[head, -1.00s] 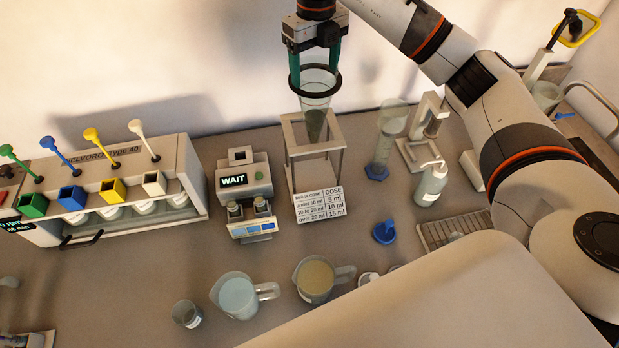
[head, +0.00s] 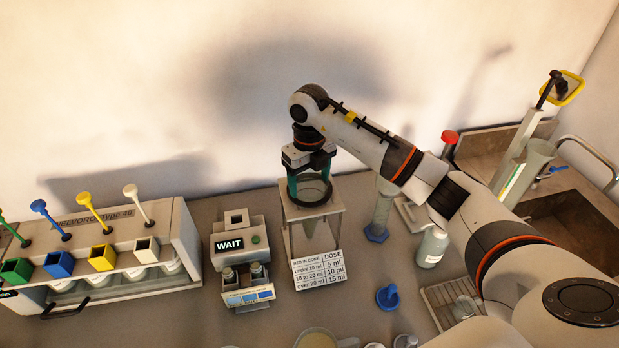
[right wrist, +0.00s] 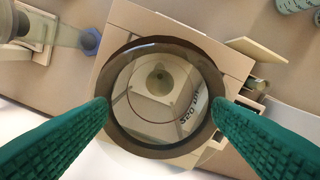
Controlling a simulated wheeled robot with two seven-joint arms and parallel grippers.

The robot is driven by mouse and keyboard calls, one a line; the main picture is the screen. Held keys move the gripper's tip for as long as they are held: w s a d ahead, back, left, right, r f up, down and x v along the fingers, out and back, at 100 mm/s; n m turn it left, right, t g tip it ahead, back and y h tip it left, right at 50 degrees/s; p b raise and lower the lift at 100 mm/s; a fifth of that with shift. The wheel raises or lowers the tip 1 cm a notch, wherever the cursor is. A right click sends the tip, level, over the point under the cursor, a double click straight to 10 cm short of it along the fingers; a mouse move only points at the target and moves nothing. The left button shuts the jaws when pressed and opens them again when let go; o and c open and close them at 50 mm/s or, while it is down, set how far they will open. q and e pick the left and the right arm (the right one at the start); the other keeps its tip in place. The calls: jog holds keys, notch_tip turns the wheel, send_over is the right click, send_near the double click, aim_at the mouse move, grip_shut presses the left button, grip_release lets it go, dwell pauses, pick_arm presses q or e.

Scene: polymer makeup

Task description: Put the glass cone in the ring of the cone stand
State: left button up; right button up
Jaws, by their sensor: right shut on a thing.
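My right gripper (head: 310,191) is shut on the glass cone, its green fingers on opposite sides of the dark rim (head: 313,200). The rim is just above the top of the cone stand (head: 327,218), a pale open frame with legs. In the right wrist view, the round rim of the glass cone (right wrist: 160,146) lies between the fingertips (right wrist: 160,104), over the square stand top (right wrist: 127,22). My left gripper is not in view.
A dose card (head: 318,270) leans at the stand's front. A device reading WAIT (head: 230,244) stands to the left. A tall cylinder with a blue foot (head: 376,234) and a white bottle (head: 431,248) stand to the right. A blue funnel-like piece (head: 387,297) lies in front.

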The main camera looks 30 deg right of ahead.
jog(key=shift+f, duration=0.3)
jog(key=shift+s, duration=0.1)
jog(key=shift+f, duration=0.1)
jog(key=o, duration=1.5)
jog(key=shift+o, duration=0.2)
